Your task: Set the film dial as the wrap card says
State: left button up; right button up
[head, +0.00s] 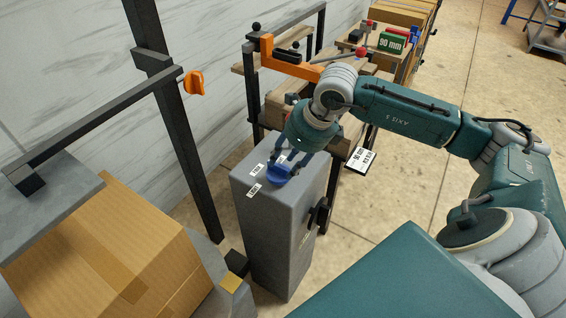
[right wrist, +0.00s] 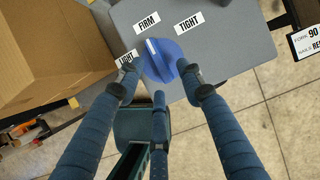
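The blue film dial (right wrist: 161,60) sits on top of a grey post (head: 255,215). Its white mark points up and slightly left, towards the FIRM label (right wrist: 149,20). The LIGHT label (right wrist: 124,60) is left of the dial, partly covered by a finger, and the TIGHT label (right wrist: 188,23) is up right. My right gripper (right wrist: 160,76) is over the dial with its fingers spread around it; firm contact cannot be made out. In the head view the dial (head: 281,175) shows below that gripper (head: 290,163). My left gripper is out of view. I see no card clearly marked wrap.
A cardboard box (head: 105,245) is at left. Loaded shelves are beyond.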

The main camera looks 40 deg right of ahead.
aim_at(278, 173)
jog(key=shift+x, duration=0.95)
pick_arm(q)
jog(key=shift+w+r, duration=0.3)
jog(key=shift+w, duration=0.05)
pick_arm(e)
jog(key=shift+w+f, duration=0.15)
jog(key=shift+f, duration=0.1)
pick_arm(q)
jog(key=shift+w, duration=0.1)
pick_arm(e)
grip_shut()
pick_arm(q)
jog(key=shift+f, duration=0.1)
